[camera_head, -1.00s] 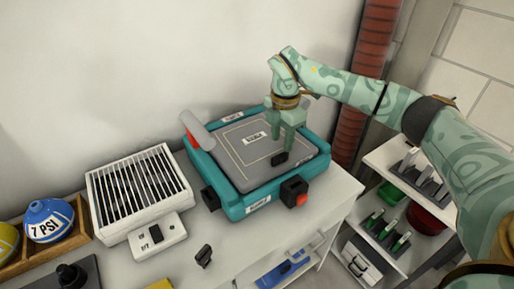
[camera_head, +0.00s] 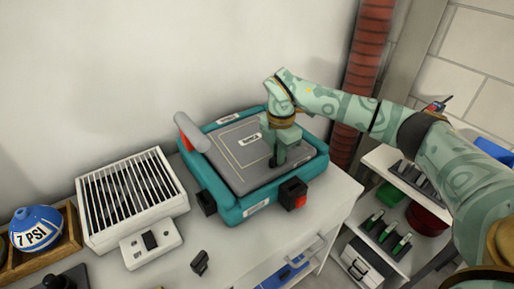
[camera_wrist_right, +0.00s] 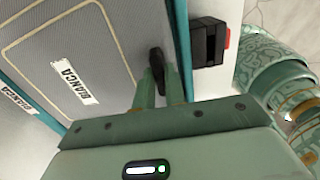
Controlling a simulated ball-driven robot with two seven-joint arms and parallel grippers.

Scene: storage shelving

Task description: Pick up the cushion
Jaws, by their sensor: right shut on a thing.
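A grey, flat, padded-looking panel with a cream outline (camera_head: 230,160) lies on top of a teal case (camera_head: 228,212); it also shows in the right wrist view (camera_wrist_right: 100,35). I cannot tell for sure whether this panel is the cushion. My right gripper (camera_head: 275,160) points down at the panel's right part. In the right wrist view its fingers (camera_wrist_right: 160,85) are shut on a small upright black piece (camera_wrist_right: 157,58) at the panel's edge. Whether that piece is fixed to the panel is not clear. My left gripper is not in view.
A grey roll (camera_head: 193,132) lies along the case's left side. A white slatted box (camera_head: 130,200) stands left of it, with a blue ball (camera_head: 37,228) beyond. A small black piece (camera_head: 200,261) stands in front. A shelf with tools (camera_head: 395,160) is at the right.

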